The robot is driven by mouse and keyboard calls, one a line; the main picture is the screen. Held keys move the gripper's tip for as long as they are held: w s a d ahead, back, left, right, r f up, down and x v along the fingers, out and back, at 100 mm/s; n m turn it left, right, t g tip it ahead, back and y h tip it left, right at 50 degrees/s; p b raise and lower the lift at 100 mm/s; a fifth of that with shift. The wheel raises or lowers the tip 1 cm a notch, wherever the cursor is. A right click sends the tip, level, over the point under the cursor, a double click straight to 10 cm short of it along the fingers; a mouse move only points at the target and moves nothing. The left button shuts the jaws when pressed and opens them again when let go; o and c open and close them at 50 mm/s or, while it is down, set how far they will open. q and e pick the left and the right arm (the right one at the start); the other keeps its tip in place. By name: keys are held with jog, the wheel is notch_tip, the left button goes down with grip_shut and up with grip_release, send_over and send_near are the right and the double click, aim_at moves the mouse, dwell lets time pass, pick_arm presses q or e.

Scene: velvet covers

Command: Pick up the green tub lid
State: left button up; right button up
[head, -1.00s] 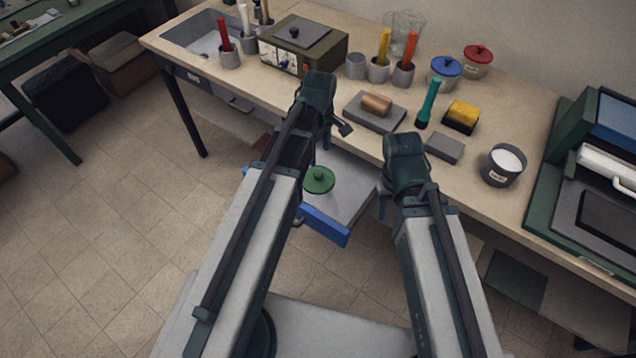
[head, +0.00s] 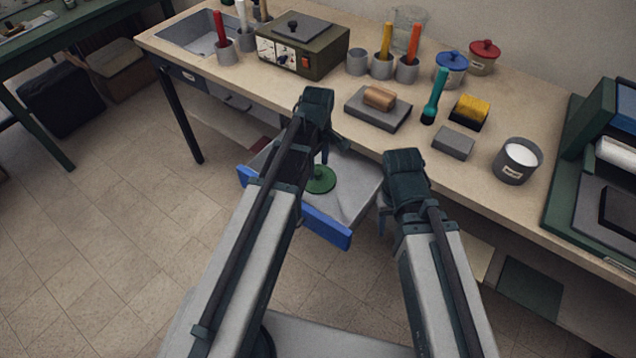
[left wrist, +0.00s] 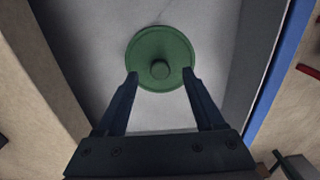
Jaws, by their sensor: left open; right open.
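The green tub lid (head: 321,180) is round with a small knob. It lies in an open drawer with a blue front (head: 325,226) under the workbench. In the left wrist view the lid (left wrist: 146,50) lies on the pale drawer floor (left wrist: 100,22). My left gripper (left wrist: 160,78) is open, with its fingertips spread on either side of the lid's near part and the knob just beyond, between them. I cannot tell how far above the lid the fingers are. In the head view my left arm hides part of the drawer. My right gripper (head: 384,214) is open and empty, right of the drawer.
The workbench (head: 305,103) above holds a grey block with a roller (head: 380,98), a teal-handled tool (head: 435,95), a yellow brush (head: 470,110), a grey block (head: 453,142) and a white-filled pot (head: 517,160).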

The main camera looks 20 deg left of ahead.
aim_at(318, 172)
pick_arm(q)
notch_tip(318, 172, down, 2)
jog(key=shift+b, duration=0.5)
jog(key=shift+r, duration=0.1)
pick_arm(e)
jog(key=shift+f, duration=0.9)
pick_arm(q)
jog(key=shift+c, duration=0.2)
grip_shut()
notch_tip(318, 172, up, 10)
jog(key=p, duration=1)
pick_arm(e)
notch_tip(318, 172, up, 10)
pick_arm(q)
jog(key=shift+s, duration=0.1)
